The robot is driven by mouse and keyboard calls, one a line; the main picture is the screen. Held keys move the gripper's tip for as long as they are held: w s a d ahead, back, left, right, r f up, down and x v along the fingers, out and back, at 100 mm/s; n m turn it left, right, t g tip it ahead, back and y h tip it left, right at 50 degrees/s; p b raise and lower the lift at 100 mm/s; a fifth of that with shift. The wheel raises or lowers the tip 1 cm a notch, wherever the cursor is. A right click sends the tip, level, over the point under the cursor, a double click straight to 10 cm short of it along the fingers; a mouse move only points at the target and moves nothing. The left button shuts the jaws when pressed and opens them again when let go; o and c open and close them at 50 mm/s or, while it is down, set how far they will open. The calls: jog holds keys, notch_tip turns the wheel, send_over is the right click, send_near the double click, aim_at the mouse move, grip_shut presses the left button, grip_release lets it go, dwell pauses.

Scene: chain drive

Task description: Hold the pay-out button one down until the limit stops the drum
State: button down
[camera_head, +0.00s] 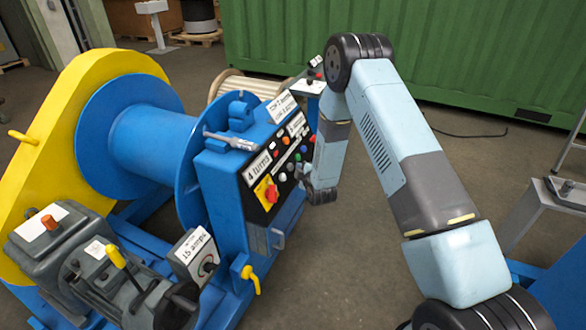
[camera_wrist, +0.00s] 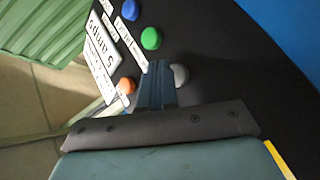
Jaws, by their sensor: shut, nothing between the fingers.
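The blue drum (camera_head: 145,140) is bare where I see it, with a yellow guard (camera_head: 60,125) at its left. The black control panel (camera_head: 268,170) on the blue cabinet carries several coloured buttons and a red rotary switch on a yellow plate (camera_head: 267,193). My gripper is at the panel's right side, its fingers shut and empty in the wrist view (camera_wrist: 157,68). The fingertips lie between a green button (camera_wrist: 151,38), a grey button (camera_wrist: 180,74) and an orange button (camera_wrist: 126,85). I cannot tell whether they touch a button, or which is the pay-out button.
A grey motor unit (camera_head: 50,235) and a box labelled 15 amps (camera_head: 195,255) stand at front left. A yellow lever (camera_head: 250,278) sticks out low on the cabinet. A green container wall (camera_head: 450,60) closes the back. A grey stand (camera_head: 540,210) is at right.

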jog(key=shift+a, duration=0.2)
jog(key=shift+w+a+f, duration=0.1)
jog(key=shift+w+a, duration=0.05)
jog(key=shift+w, duration=0.05)
jog(key=shift+w+a+f, duration=0.1)
jog(key=shift+a+f, duration=0.15)
jog(key=shift+a, duration=0.2)
dwell(7.2)
